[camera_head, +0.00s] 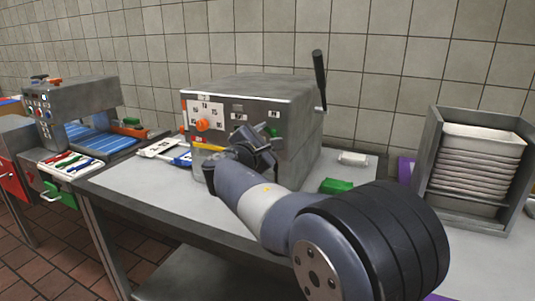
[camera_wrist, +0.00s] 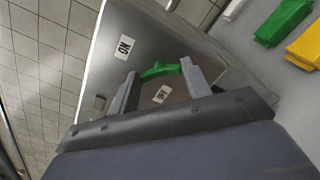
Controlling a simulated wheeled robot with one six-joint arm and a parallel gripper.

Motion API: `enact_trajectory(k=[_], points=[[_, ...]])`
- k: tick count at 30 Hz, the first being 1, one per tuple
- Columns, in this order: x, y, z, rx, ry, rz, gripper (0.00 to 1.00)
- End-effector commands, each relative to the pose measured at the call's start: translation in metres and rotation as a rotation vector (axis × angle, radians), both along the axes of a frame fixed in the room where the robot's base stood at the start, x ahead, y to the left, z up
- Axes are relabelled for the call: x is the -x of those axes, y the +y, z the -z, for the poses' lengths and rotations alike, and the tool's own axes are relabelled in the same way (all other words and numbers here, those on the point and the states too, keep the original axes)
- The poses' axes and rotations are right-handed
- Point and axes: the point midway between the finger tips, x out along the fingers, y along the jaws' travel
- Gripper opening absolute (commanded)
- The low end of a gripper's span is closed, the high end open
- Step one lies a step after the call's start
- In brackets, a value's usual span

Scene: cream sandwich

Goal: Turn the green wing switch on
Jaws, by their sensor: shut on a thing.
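The green wing switch (camera_wrist: 155,71) is on the front panel of a grey metal machine (camera_head: 300,122). In the wrist view it lies crosswise between my two fingertips. My gripper (camera_head: 262,138) is at the panel and shut on the switch. An ON label (camera_wrist: 125,47) is up and left of the switch in the wrist view, and another label (camera_wrist: 162,94), hard to read, is below it. In the head view my gripper hides most of the switch; only a bit of green (camera_head: 274,131) shows.
An orange knob (camera_head: 203,125) is on the panel's left. A black lever (camera_head: 319,78) rises at the machine's right side. A green block (camera_head: 336,185) and a white roll (camera_head: 352,158) lie on the table to the right, near a tray rack (camera_head: 431,148). Another machine (camera_head: 75,97) stands left.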

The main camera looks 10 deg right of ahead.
Motion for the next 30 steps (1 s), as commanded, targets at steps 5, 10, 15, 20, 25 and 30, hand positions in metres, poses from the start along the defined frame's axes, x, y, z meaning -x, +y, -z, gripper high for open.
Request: enact_trajectory(k=[5,10,15,20,25,30], points=[[0.0004,-0.0004,0.0073,-0.138,-0.103,-0.001,0.23],[0.0006,-0.0007,0.0076,-0.269,-0.197,0.0,0.23],[0.0008,-0.0009,0.0068,-0.392,-0.287,0.0,0.23],[0.0009,-0.001,0.0064,-0.492,-0.358,0.0,0.23],[0.0008,-0.0011,0.0056,-0.574,-0.418,0.0,0.23],[0.0006,-0.001,0.0046,-0.628,-0.455,0.0,0.23]])
